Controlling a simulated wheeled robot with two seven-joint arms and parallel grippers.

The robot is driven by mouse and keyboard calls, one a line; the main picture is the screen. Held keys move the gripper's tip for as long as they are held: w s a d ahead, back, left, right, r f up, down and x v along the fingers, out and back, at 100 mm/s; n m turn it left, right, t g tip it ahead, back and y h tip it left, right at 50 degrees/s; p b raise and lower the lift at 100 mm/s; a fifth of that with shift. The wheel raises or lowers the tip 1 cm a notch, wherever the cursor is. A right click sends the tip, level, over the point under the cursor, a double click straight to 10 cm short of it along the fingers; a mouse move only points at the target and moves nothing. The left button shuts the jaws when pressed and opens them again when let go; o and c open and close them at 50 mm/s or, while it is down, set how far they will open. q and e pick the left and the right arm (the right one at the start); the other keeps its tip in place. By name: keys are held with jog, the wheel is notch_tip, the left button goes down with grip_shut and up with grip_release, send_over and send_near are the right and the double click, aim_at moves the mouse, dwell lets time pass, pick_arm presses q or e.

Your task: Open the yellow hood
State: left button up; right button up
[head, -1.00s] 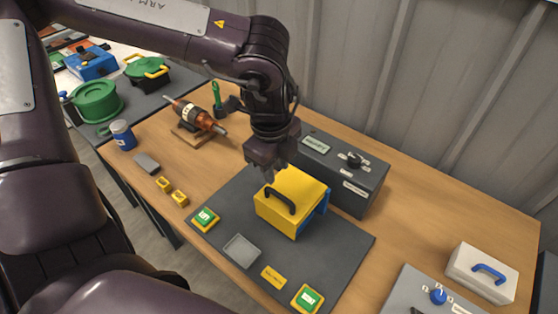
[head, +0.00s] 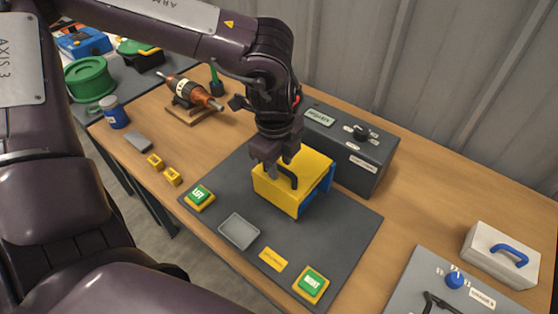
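The yellow hood (head: 310,165) is a box-like cover on a dark grey mat, with blue (head: 320,196) showing at its right side. It looks closed. A black bar handle (head: 294,181) is on its front face. My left gripper (head: 275,174) points down right at the handle, its fingers overlapping the handle's upper left part in the head view. I cannot tell whether the fingers are closed on the handle. My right gripper is not in view.
A grey control box (head: 352,148) stands close behind the hood. Green-topped buttons (head: 200,196) (head: 311,283) and a grey tray (head: 239,231) are on the mat (head: 345,240). A white box with a blue handle (head: 497,255) is at right. A rotor (head: 192,92) rests on a stand.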

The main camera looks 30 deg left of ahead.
pick_arm(q)
jog(key=shift+c, duration=0.4)
grip_shut()
jog(key=shift+w+r+p, duration=0.25)
jog(key=shift+r+p, duration=0.05)
jog(key=shift+r, duration=0.4)
jog(key=shift+w+r+p, duration=0.25)
jog(key=shift+r, duration=0.4)
jog(key=shift+w, duration=0.1)
jog(key=shift+w+d+r, duration=0.1)
jog(key=shift+w+r, duration=0.55)
jog(key=shift+r, duration=0.35)
